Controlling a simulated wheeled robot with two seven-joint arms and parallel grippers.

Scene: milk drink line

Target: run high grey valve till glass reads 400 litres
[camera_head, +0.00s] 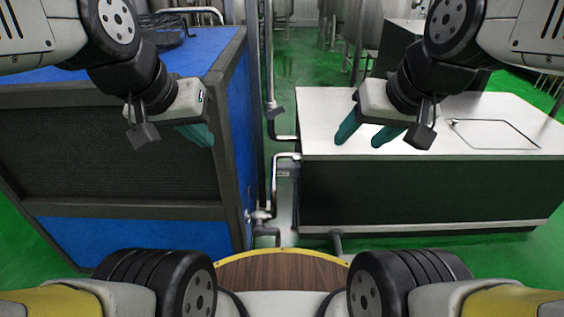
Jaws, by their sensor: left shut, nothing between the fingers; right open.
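My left gripper (199,136) is shut and empty, its teal fingers together in front of the blue cabinet's right side. My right gripper (363,138) is open and empty, its two teal fingers apart over the white-topped counter. A grey fitting (275,112) sits on a vertical pipe between the cabinet and the counter. Lower on the pipework is another fitting (260,215). I cannot tell whether either is the high grey valve. No sight glass or litre reading can be made out. Neither gripper touches the pipework.
The blue cabinet (236,85) with a dark grille stands at left, a coiled dark hose (165,32) on top. The white-topped counter (430,105) stands at right. Pipes (283,158) run through the narrow gap between them.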

